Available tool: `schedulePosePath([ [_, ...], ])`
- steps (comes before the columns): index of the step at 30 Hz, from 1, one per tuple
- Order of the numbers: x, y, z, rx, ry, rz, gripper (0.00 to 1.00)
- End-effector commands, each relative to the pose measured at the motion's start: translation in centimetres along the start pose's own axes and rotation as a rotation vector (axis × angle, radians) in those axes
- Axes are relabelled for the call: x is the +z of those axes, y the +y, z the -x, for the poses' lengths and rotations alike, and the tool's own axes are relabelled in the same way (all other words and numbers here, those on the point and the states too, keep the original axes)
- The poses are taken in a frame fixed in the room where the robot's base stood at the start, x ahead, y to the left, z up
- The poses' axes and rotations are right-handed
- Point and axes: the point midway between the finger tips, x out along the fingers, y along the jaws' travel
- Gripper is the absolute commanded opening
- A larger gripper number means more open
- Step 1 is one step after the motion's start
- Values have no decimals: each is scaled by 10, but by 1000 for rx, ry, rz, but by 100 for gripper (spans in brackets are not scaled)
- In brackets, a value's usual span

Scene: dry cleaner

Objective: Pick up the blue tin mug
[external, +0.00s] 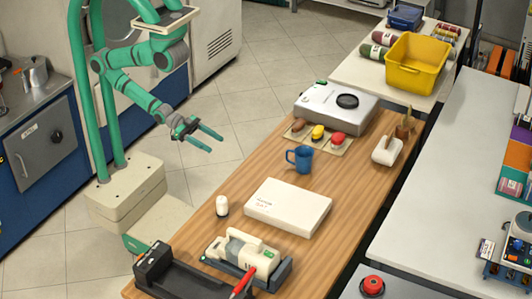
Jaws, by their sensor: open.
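The blue tin mug (304,159) stands upright on the wooden table (275,166). Its handle points to the left in the external view. My gripper (214,142) is open and empty, its fingers pointing right towards the table. It is to the left of the mug and clearly apart from it.
A white box (288,205) lies in front of the mug. Behind it are a tray with brown, yellow and red items (318,133) and a silver machine (336,107). A white holder (387,151) is to the right. A small white bottle (222,205) stands near the left edge.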

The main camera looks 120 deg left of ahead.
Motion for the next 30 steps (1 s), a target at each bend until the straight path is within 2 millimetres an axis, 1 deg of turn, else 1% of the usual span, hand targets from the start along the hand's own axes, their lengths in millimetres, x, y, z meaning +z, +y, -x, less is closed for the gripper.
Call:
schedulePosePath([
  [4,0,0,0,0,0,0,58],
  [5,0,0,0,0,0,0,61],
  [6,0,0,0,0,0,0,70],
  [7,0,0,0,0,0,0,75],
  [14,0,0,0,0,0,0,75],
  [17,0,-1,-3,-2,1,-1,75],
  [20,1,-4,-17,-7,-1,-3,75],
  [23,3,-9,-40,-18,-10,-7,75],
  [30,0,-28,-110,-51,-45,-8,75],
])
